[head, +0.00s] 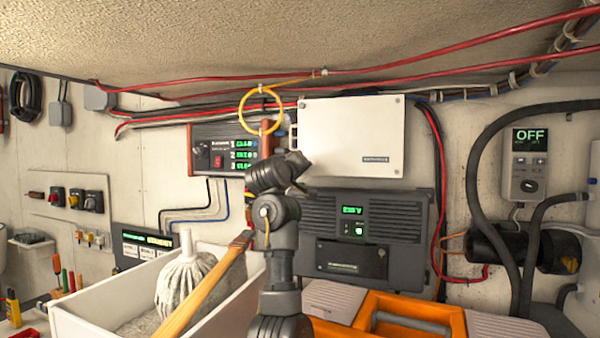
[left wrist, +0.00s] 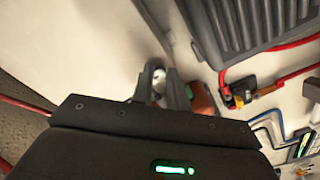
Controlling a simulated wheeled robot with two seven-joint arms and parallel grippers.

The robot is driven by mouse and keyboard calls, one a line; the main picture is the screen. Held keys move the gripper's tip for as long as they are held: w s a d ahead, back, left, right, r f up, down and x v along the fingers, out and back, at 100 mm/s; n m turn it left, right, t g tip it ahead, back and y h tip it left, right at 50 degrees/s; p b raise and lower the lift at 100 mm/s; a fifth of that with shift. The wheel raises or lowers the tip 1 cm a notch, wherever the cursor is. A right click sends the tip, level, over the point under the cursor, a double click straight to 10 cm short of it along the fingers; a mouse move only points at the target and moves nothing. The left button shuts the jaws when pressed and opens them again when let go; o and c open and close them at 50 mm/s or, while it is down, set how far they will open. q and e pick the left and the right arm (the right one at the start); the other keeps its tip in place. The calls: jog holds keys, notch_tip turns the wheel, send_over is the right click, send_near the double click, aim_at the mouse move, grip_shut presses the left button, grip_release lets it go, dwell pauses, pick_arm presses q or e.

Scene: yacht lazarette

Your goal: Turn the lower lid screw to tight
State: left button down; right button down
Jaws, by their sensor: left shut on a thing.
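A white box lid (head: 350,138) is on the wall, with small screws at its right corners, one of them low on the right (head: 397,172). My left gripper (head: 301,174) is at the lid's lower left corner and hides that corner in the head view. In the left wrist view, my left gripper's fingers (left wrist: 162,88) are closed around a small pale round head, the lower lid screw (left wrist: 159,80), at the edge of the cream lid (left wrist: 85,45). The screw's slot and angle cannot be made out. My right gripper is not in view.
A dark grilled unit (head: 400,215) sits just below the lid. A red-sided display unit (head: 222,150) and a yellow ring (head: 242,112) are left of it. A white bin (head: 95,312) with a mop (head: 184,275) and an orange toolbox (head: 380,305) stand in front.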

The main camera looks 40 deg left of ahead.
pick_arm(q)
jog(key=c, duration=1.4)
grip_release()
jog(key=shift+o, duration=0.2)
jog(key=b+v, duration=0.4)
jog(key=v, duration=0.6)
jog(key=shift+s+d+b, duration=0.2)
jog(key=shift+s+b, duration=0.15)
jog(key=shift+b, duration=0.05)
